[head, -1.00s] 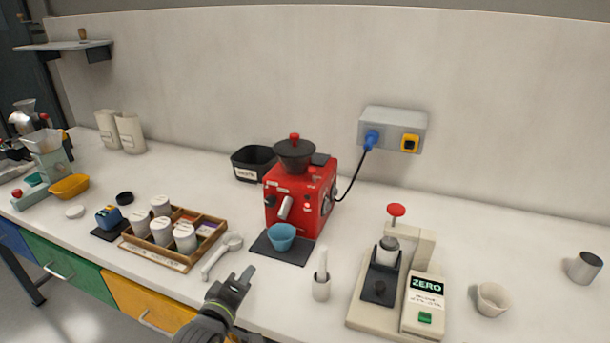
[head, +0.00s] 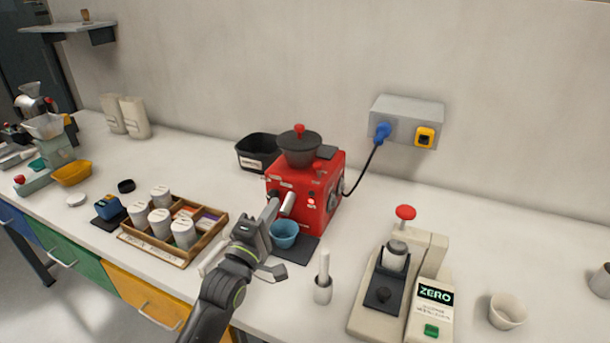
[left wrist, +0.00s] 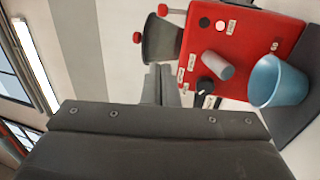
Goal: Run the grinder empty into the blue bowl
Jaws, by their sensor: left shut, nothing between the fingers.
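The red grinder (head: 318,198) stands on the bench, with a dark hopper (head: 299,152) and a red-knobbed lid on top. The blue bowl (head: 285,235) sits on a dark mat under the grinder's spout (head: 288,203). My left gripper (head: 270,208) is shut and empty, just left of the grinder's front and close to the spout and bowl. In the left wrist view the grinder (left wrist: 245,50) fills the upper right, with the blue bowl (left wrist: 277,82) at the right and small buttons on the red face. Whether the fingers touch the grinder I cannot tell. My right gripper is not in view.
A wooden tray of white jars (head: 212,232) lies left of my arm. A blue plug (head: 382,131) with a black cord sits in the wall box (head: 405,108).

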